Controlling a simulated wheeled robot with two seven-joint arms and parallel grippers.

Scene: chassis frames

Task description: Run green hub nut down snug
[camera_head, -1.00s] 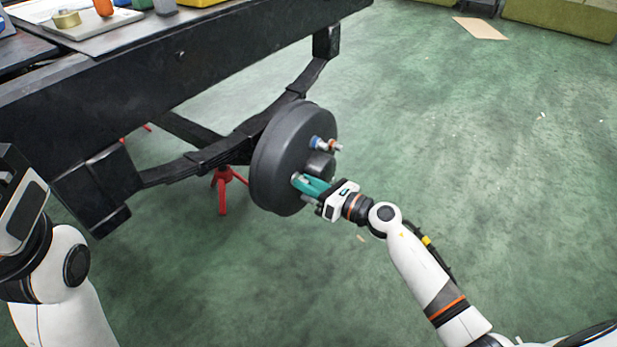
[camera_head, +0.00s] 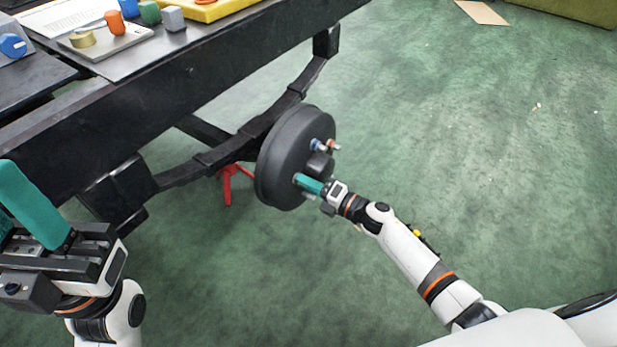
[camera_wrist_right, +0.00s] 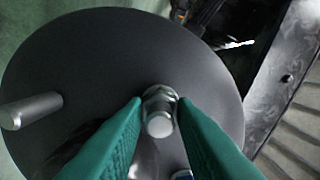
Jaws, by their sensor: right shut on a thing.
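The dark hub drum (camera_head: 283,150) hangs on the axle and fills much of the right wrist view (camera_wrist_right: 75,60). My right gripper (camera_head: 301,180) is at the drum's lower face, its teal fingers shut on a hex nut (camera_wrist_right: 160,92) around a stud (camera_wrist_right: 159,124). The nut looks silvery in the right wrist view; I cannot make out green on it. The fingers partly hide its sides.
A bare stud (camera_wrist_right: 32,110) sticks out at the left in the right wrist view. The black chassis rail (camera_head: 190,72) and a red stand (camera_head: 230,182) are beside the drum.

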